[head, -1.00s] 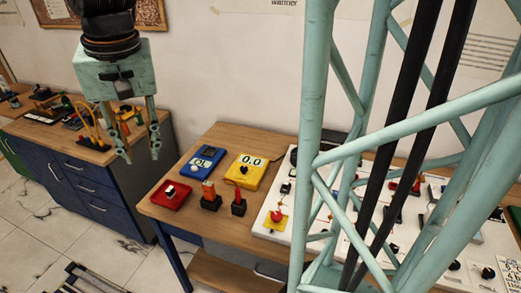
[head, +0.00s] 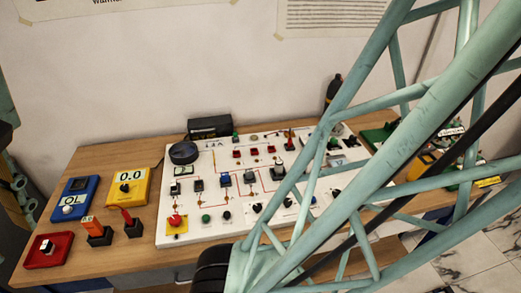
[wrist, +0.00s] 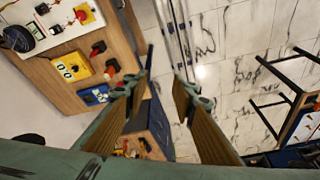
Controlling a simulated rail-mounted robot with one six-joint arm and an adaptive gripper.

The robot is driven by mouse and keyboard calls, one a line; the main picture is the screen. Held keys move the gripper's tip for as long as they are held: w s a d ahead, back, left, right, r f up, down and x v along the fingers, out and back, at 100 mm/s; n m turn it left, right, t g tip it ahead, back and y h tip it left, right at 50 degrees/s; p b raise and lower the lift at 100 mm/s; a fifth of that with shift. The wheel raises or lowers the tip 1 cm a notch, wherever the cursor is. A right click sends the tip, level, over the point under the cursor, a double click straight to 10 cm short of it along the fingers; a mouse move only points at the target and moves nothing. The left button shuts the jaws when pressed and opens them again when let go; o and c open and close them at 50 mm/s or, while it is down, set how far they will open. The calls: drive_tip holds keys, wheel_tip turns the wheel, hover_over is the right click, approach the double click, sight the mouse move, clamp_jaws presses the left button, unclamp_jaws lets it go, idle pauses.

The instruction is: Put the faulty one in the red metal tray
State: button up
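A low red square tray-like thing (head: 48,250) lies at the bench's front left corner, with a small black-and-white piece in its middle. Beside it stand an orange-topped piece on a black base (head: 97,233) and a red-topped piece on a black base (head: 131,224). A blue meter reading OL (head: 74,198) and a yellow meter reading 0.0 (head: 129,187) lie behind them. Nothing visible marks either piece as faulty. My gripper (wrist: 164,70) is open and empty in the wrist view, above the floor beside the bench; only its edge shows at far left in the head view.
A white circuit board (head: 205,165) with several switches and knobs covers the bench's middle. A black box (head: 210,127) stands behind it. Green boards (head: 380,135) lie at the right. My teal lattice frame hides part of the right side. Bare wood (head: 150,253) shows along the front.

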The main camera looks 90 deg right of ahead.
drive_tip(key=s+a+n, duration=0.1)
drive_tip(key=s+n, duration=0.1)
drive_tip(key=s, duration=0.5)
drive_tip(key=shift+a+f+t, duration=0.15)
drive_tip(key=shift+f+t, duration=0.05)
drive_tip(key=shift+t, duration=0.1)
drive_tip(key=shift+s, duration=0.1)
drive_tip(key=shift+f+b, duration=2.35)
drive_tip(key=shift+b, duration=0.05)
